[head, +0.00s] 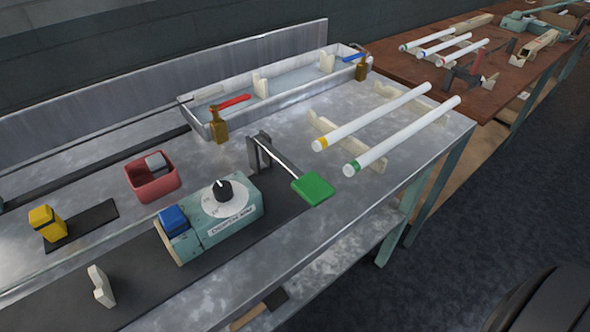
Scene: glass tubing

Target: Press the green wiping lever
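The green wiping lever has a flat green paddle (313,188) at the end of a thin metal rod. The rod slopes down from a dark upright bracket (259,152) on the metal bench. The paddle is over the dark mat near the bench's front edge. Whether it touches anything beneath it I cannot tell. Neither of my grippers shows in the head view, and nothing is touching the lever.
A teal box with a dial (223,199) and blue button (173,220) stands left of the paddle. White tubes with yellow (370,118) and green (405,135) ends rest on supports to the right. A red bin (152,180) is further left.

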